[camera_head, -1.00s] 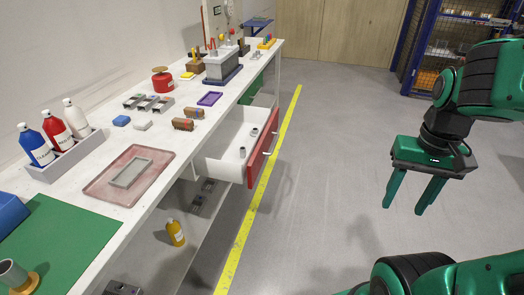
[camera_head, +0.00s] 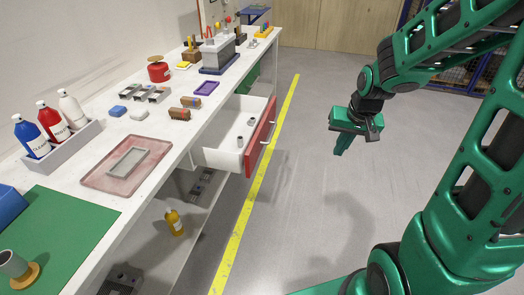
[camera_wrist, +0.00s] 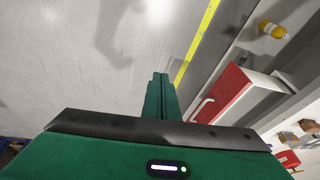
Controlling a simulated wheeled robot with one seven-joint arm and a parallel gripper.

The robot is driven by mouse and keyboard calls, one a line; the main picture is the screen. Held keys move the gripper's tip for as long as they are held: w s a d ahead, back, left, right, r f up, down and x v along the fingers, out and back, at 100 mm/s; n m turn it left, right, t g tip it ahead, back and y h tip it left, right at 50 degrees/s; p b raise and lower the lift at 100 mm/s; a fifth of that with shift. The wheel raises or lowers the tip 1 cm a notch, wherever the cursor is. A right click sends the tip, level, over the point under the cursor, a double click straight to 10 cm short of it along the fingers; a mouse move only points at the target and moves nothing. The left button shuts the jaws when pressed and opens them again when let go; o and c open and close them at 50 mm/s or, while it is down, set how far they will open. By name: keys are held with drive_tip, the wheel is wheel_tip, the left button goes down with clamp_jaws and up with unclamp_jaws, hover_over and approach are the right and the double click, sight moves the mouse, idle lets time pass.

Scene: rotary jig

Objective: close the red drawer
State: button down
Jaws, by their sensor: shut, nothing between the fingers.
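The red drawer (camera_head: 259,138) is pulled out from under the white workbench, with a red front, white sides and a pale handle on its outer face. Inside it stand a few small grey cylinders (camera_head: 246,132). In the wrist view the red drawer front (camera_wrist: 222,94) shows right of my fingers, with its handle facing me. My gripper (camera_head: 342,146) is shut and empty, in the air over the floor to the right of the drawer, apart from it. In the wrist view its closed fingers (camera_wrist: 160,82) point away from the camera.
The workbench (camera_head: 159,193) carries a bottle rack (camera_head: 62,140), a pink tray (camera_head: 90,178), a green mat (camera_head: 75,225) and other items. A yellow bottle (camera_head: 174,222) stands on the lower shelf. A yellow floor line (camera_head: 240,220) runs beside the bench. The floor between drawer and gripper is clear.

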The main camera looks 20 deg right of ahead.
drive_tip(key=w+a+f+t+y, duration=0.2)
drive_tip(key=w+a+f, duration=0.35)
drive_tip(key=w, duration=0.25)
drive_tip(key=w+a+f+t+y, duration=0.1)
drive_tip(key=w+a+f+t, duration=0.1)
drive_tip(key=w+a+f, duration=0.5)
approach(257, 153)
drive_tip(key=d+x, duration=0.1)
drive_tip(key=x, duration=0.3)
drive_tip(key=shift+w+a+f, duration=0.35)
drive_tip(key=shift+w+a, duration=0.05)
